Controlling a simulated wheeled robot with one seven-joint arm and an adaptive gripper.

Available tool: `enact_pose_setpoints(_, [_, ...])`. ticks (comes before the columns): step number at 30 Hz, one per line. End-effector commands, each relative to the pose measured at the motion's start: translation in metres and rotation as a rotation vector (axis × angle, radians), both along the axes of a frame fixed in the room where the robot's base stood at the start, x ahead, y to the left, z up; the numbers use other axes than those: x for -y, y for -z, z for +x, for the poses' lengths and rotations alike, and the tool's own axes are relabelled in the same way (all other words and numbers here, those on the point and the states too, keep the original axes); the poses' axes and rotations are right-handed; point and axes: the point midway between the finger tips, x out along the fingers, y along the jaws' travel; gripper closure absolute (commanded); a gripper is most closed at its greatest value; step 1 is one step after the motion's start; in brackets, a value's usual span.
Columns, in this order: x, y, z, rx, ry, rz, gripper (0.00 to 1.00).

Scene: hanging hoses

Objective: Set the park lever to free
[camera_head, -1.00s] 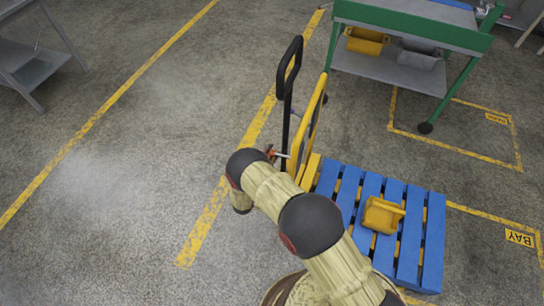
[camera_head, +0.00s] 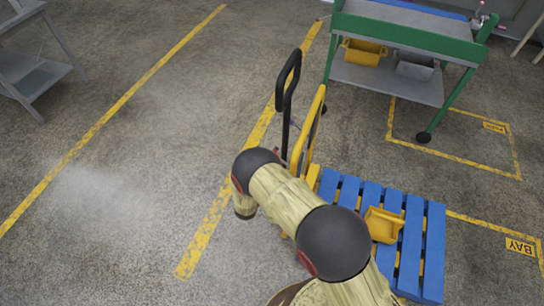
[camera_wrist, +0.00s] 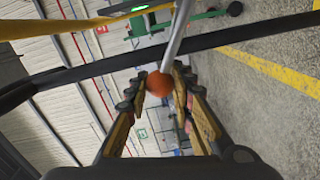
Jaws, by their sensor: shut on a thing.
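The park lever shows in the wrist view as a thin grey rod (camera_wrist: 180,32) ending in an orange-red ball knob (camera_wrist: 159,84). My gripper (camera_wrist: 160,80) is shut on the knob, with a finger on each side of it. In the head view, my arm hides the gripper and the lever. The lever belongs to a pallet truck with a black loop handle (camera_head: 288,82) and a yellow frame (camera_head: 309,128).
A blue pallet (camera_head: 433,240) carrying a yellow bin (camera_head: 384,224) lies right of the truck. A green-framed cart (camera_head: 410,31) stands behind. A grey table (camera_head: 32,75) is at the far left. The floor left of the truck is clear. A black bar (camera_wrist: 230,38) crosses the wrist view close by.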

Motion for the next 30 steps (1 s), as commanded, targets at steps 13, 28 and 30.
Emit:
enact_pose_setpoints(13, [0.0021,-0.0015,-0.0008,0.006,0.002,0.019,1.00])
enact_pose_setpoints(28, [0.0016,-0.0017,-0.0005,0.007,0.001,0.018,0.58])
enact_pose_setpoints(30, [0.0015,-0.0017,-0.0005,0.007,0.001,0.018,0.58])
